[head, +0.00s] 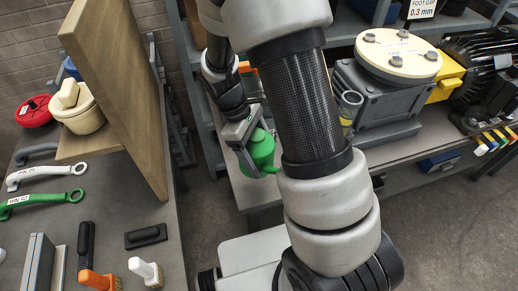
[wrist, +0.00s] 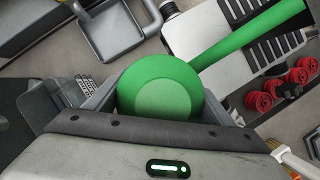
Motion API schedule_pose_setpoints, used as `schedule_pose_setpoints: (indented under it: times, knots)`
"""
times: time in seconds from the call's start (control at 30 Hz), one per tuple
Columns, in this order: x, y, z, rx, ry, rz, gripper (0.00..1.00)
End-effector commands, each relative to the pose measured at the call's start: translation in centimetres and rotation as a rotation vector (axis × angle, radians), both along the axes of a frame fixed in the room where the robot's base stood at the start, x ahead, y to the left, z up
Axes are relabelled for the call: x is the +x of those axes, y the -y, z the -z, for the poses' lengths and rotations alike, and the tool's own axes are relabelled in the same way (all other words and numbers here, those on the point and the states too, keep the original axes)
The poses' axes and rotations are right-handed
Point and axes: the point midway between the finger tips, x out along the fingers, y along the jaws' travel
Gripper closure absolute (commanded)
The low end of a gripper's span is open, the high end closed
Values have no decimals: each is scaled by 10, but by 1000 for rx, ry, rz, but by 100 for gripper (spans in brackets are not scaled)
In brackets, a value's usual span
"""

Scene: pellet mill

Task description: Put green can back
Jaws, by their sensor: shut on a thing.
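The green can (head: 263,150) is held in my gripper (head: 248,140), in the middle of the head view, behind and left of my dark arm link. In the wrist view the can shows as a round green body (wrist: 160,88) between the jaws, with a long green spout or handle reaching to the upper right. My gripper is shut on it. In the head view the can is in front of the grey bench edge; whether it touches anything there I cannot tell.
At left, a grey bench (head: 120,195) carries an upright wooden board (head: 115,80), a cream pot (head: 80,112), a red round thing (head: 36,110), wrenches and brushes. At right stands a grey machine with a cream round plate (head: 398,55). The wrist view shows red knobs (wrist: 262,101).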

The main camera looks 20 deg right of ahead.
Motion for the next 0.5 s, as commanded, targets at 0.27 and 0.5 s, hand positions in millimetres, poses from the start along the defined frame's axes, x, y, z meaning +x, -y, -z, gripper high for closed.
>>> schedule_pose_setpoints:
  times: [0.27, 0.5]
  knots:
    - [0, 0, -1, 0, 0, -5, 68]
    - [0, 0, 2, 0, 0, -4, 68]
